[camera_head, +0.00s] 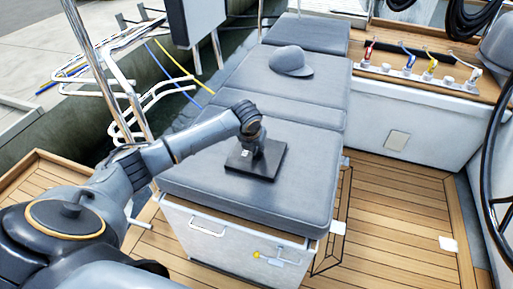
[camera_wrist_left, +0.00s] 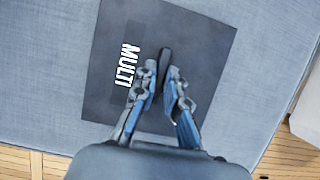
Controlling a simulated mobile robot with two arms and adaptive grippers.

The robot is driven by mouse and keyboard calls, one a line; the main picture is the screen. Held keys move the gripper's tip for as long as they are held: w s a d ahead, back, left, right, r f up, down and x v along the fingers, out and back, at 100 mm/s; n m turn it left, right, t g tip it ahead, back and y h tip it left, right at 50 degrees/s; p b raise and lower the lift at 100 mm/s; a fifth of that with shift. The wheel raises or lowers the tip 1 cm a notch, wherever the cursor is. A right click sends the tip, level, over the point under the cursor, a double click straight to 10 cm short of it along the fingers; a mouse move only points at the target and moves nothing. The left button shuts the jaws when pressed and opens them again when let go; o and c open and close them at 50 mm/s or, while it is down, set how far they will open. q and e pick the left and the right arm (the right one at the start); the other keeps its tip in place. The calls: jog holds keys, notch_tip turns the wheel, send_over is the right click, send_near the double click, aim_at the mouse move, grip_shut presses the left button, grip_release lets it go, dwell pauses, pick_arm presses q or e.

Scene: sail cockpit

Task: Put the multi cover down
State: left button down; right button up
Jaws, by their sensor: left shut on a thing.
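The multi cover (camera_head: 240,160) is a flat dark square panel with a white "MULTI" label. In the head view it lies flat on, or just above, the grey bench cushion (camera_head: 200,176); I cannot tell whether it touches. In the left wrist view the cover (camera_wrist_left: 205,45) fills the middle, with a dark upright handle (camera_wrist_left: 164,62) at its centre. My left gripper (camera_head: 258,150) is above the cover, its fingers (camera_wrist_left: 165,85) shut on that handle. My right gripper is in neither view.
A grey cap (camera_head: 290,61) lies farther back on the cushions. A wooden-topped console with coloured levers (camera_head: 410,65) stands at the right, and a steering wheel (camera_head: 492,165) at the right edge. Cushion around the cover is clear. The cushion's front edge is close by.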

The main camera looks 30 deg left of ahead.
pick_arm(q)
jog(key=c, duration=1.4)
grip_release()
jog(key=v, duration=1.2)
jog(key=shift+p, duration=0.3)
jog(key=shift+s+d, duration=0.1)
